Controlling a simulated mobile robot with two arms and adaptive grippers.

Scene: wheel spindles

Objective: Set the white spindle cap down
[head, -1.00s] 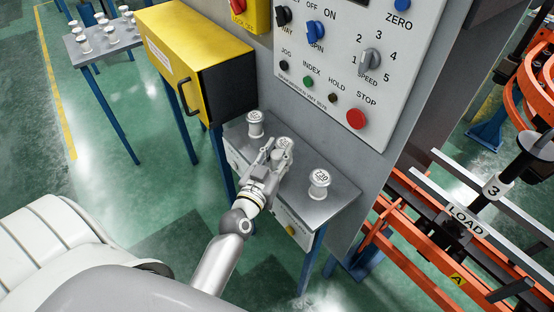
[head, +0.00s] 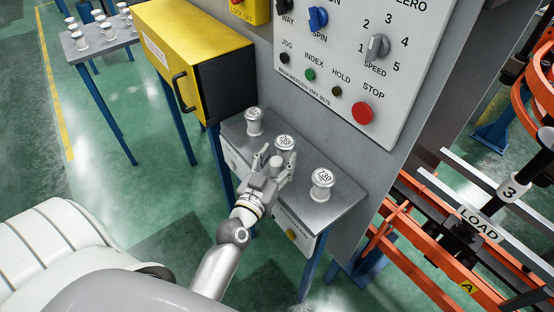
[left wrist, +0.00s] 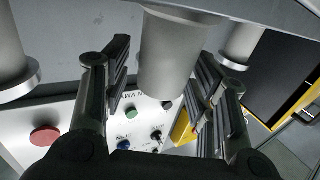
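Three white spindle caps are in a row on the grey metal shelf (head: 338,200) below the control panel: a far left cap (head: 254,121), a middle cap (head: 285,143) and a near right cap (head: 322,184). My left gripper (head: 273,160) is at the middle cap, its fingers on either side. In the left wrist view the middle cap (left wrist: 166,60) is between the parted fingers (left wrist: 163,85), with narrow gaps beside it. It appears to stand upright on the shelf, though the fingers partly hide its foot in the head view. My right gripper is not in view.
The control panel (head: 350,60) with knobs and buttons rises behind the shelf. A yellow cabinet (head: 185,55) stands to the left. Several more caps are on a far table (head: 115,42). Orange rails (head: 420,215) are at the right.

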